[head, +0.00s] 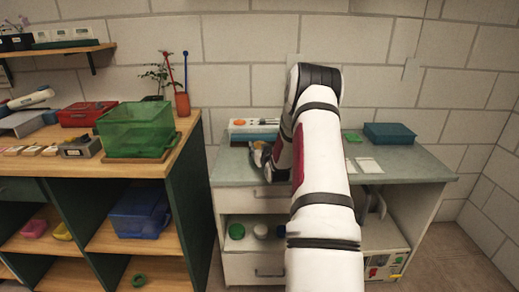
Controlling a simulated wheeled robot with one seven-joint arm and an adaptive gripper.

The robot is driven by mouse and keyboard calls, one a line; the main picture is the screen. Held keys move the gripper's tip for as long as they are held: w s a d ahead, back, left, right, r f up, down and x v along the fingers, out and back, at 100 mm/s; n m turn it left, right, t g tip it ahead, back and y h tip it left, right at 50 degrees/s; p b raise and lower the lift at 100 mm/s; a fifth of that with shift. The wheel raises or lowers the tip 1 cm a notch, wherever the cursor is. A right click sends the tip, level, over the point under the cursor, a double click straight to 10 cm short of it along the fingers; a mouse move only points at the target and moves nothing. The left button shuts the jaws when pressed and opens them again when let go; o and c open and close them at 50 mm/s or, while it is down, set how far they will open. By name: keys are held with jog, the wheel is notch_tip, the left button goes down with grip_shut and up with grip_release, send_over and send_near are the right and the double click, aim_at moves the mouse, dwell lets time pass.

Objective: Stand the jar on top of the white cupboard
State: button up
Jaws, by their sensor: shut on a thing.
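The white cupboard (405,162) stands right of centre, with a grey-green top, drawers and open shelves. My arm reaches over it from the front. My gripper (257,157) is low over the left part of its top, partly hidden by my own wrist. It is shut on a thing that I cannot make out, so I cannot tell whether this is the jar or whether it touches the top. Several small round jar-like things, one green (236,231) and one pale (260,231), stand on the cupboard's left shelf.
On the cupboard top are a white tray (240,127) with small items behind my gripper, a teal box (389,133) and pale cards (368,165) at right. The wooden bench at left holds a green crate (136,128) and a red pot (182,104).

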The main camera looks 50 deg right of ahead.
jog(key=o, duration=1.3)
jog(key=shift+f, duration=0.15)
jog(key=shift+o, duration=0.2)
